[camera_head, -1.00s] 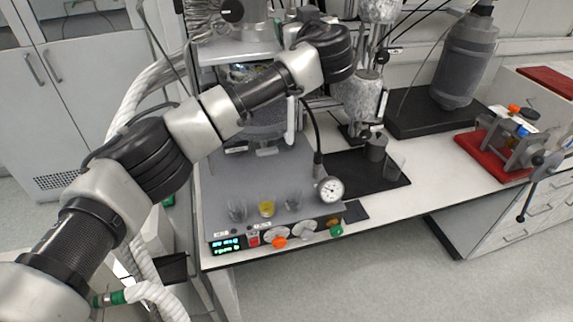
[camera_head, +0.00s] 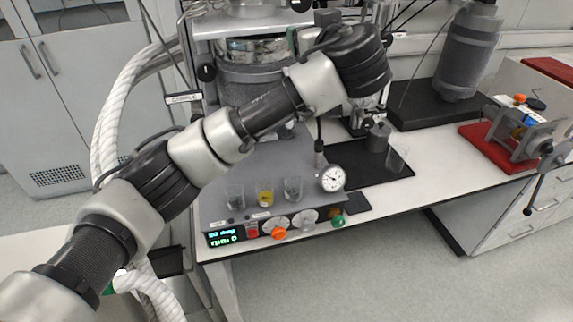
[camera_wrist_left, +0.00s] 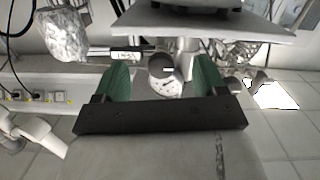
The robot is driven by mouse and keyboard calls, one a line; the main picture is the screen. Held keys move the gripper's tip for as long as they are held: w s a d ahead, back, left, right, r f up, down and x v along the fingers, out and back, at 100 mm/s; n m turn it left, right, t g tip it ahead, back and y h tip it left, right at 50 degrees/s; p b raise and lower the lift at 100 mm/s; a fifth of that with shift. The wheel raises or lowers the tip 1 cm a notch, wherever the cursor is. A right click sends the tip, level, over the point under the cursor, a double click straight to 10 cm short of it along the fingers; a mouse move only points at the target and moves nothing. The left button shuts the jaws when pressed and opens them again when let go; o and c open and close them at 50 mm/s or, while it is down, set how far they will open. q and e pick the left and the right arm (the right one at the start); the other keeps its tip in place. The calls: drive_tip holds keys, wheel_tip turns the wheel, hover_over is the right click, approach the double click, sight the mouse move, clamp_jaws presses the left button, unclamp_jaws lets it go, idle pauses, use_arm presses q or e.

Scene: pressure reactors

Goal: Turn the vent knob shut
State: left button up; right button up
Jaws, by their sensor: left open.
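My left arm (camera_head: 210,145) reaches in from the left, and its wrist (camera_head: 360,60) is at the back of the bench, by the foil-wrapped vessel. The left gripper is not clearly visible in the head view. In the left wrist view the left gripper (camera_wrist_left: 162,64) has its two green fingers wide apart with nothing held. A round pale part with dark marks (camera_wrist_left: 165,78) shows between and beyond the fingers; I cannot tell if it is the vent knob or a gauge. A small label plate (camera_wrist_left: 125,55) is left of it. My right gripper is not in view.
The front panel has an orange knob (camera_head: 279,233), a green knob (camera_head: 338,221) and a lit display (camera_head: 222,237). Small beakers (camera_head: 265,193) stand behind it, beside a dial gauge (camera_head: 332,178). A grey canister (camera_head: 468,50) and red-based clamp device (camera_head: 505,148) stand at right.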

use_arm(q)
drive_tip(key=a+f+m+g+h, duration=0.1)
drive_tip(key=a+f+m+g, duration=0.1)
drive_tip(key=f, duration=1.3)
drive_tip(key=a+f+m+g+h+b, duration=0.1)
drive_tip(key=a+f+m+g+h, duration=0.1)
drive_tip(key=f, duration=1.3)
drive_tip(key=shift+w+a+g+h, duration=0.3)
drive_tip(key=shift+w+a+g, duration=0.2)
drive_tip(key=shift+g, duration=0.5)
